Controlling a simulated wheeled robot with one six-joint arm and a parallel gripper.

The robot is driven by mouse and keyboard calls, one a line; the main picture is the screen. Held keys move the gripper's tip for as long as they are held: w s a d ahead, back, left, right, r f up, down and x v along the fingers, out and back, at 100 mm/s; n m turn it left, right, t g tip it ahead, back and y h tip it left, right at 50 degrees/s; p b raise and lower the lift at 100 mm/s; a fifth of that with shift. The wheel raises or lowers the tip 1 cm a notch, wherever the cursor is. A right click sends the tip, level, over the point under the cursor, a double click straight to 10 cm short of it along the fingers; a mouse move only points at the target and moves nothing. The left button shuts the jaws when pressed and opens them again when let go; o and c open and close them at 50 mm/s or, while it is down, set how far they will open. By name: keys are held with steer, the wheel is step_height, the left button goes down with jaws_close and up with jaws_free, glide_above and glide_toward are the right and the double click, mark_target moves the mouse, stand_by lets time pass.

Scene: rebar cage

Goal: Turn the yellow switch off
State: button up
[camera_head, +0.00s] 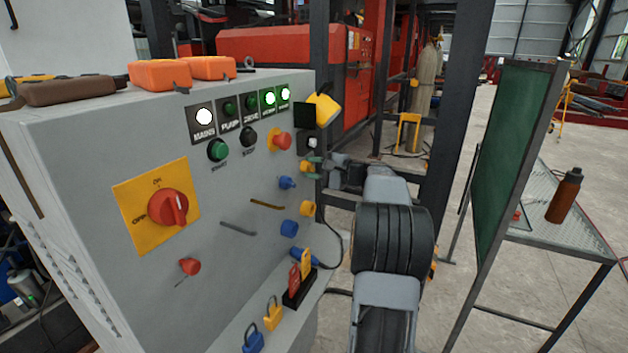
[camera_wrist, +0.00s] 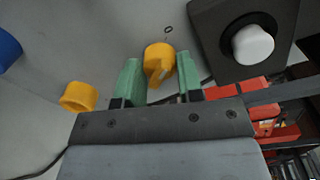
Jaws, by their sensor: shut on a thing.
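The yellow switch (camera_wrist: 158,60) is a round knob with a raised grip bar, on the grey cabinet face. In the wrist view it sits between the two green fingertips of my gripper (camera_wrist: 160,72), which is shut on it. In the head view my gripper (camera_head: 313,166) reaches in from the right to the panel's right edge. Only a small yellow part of the switch (camera_head: 304,165) shows there, mostly hidden by the fingers. The grip bar stands roughly upright in the wrist view; I cannot tell which setting that means.
A yellow plug-like part (camera_head: 307,208) sits just below, with blue ones (camera_head: 287,183) to the left. A dark box with a white knob (camera_wrist: 252,45) is close to my gripper. A red rotary handle (camera_head: 168,207) is farther left. A green board (camera_head: 510,150) stands right.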

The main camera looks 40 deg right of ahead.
steer(key=shift+n+b, duration=0.9)
steer(key=shift+b, duration=0.1)
steer(key=o, duration=0.9)
steer(key=p+v, duration=0.1)
steer(key=v, duration=1.2)
steer(key=shift+s+d, duration=0.1)
steer(key=shift+s, duration=0.3)
